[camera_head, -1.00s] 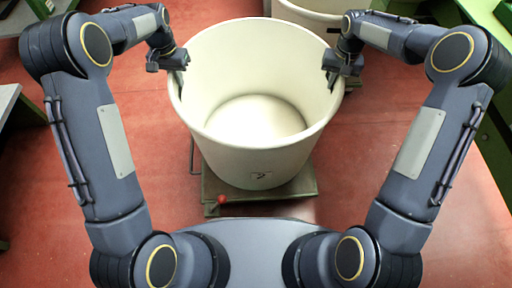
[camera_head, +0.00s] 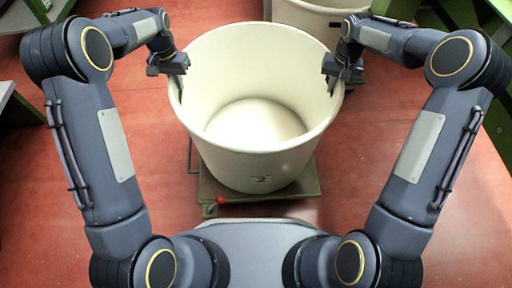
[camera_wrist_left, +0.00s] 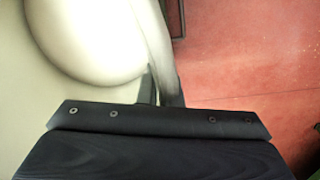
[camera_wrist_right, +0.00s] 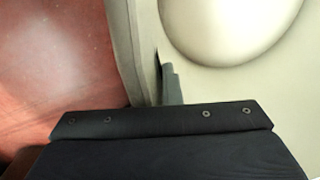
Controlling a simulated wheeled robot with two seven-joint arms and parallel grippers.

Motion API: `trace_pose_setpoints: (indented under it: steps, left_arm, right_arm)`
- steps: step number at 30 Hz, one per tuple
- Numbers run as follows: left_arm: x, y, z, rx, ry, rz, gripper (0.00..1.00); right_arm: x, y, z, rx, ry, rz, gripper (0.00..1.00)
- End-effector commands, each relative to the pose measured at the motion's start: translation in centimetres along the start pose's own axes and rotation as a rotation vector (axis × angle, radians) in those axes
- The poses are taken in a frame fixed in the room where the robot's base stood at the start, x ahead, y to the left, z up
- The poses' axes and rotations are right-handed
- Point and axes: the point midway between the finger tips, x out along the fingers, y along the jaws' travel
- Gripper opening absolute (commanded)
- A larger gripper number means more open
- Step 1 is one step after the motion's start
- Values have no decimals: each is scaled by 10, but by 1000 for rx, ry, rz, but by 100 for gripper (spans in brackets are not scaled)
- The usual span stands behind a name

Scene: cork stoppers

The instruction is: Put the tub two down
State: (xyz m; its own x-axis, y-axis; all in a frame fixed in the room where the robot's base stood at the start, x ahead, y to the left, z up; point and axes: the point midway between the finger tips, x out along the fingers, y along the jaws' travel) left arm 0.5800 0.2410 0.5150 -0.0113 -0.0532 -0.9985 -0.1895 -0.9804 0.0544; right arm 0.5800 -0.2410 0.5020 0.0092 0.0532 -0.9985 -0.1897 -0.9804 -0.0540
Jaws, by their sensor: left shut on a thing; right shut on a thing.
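The big cream tub (camera_head: 255,160), with a dark 2 on its front, is upright and empty in the middle of the head view. My left gripper (camera_head: 181,80) is shut on its left rim, and my right gripper (camera_head: 333,82) is shut on its right rim. In the left wrist view the tub's wall (camera_wrist_left: 152,35) runs between the fingers; in the right wrist view the wall (camera_wrist_right: 125,50) does too. A green platform (camera_head: 285,193) with a red knob shows under the tub. I cannot tell whether the tub touches it.
Another cream tub (camera_head: 310,16) stands behind, at the top of the head view. A bench (camera_head: 8,95) is at the left edge and green furniture is at the right. The red floor (camera_head: 110,130) is clear on both sides of the tub.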

Motion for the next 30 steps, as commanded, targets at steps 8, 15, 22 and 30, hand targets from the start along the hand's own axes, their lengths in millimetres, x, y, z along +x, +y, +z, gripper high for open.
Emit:
trace_pose_setpoints:
  steps: [8, 15, 22, 30]
  left_arm:
    - [4, 0, 0, 0, 0, 0, 27]
    - [3, 0, 0, 0, 0, 0, 27]
    - [-22, 0, -1, 0, 5, 0, 27]
    - [-80, 0, -1, 0, 5, -1, 27]
  right_arm:
    - [4, 0, 0, 0, 0, 0, 27]
    - [4, 0, 0, 0, 0, 0, 27]
    - [4, 0, 0, 0, 0, 0, 27]
    - [4, 0, 0, 0, 0, 0, 27]
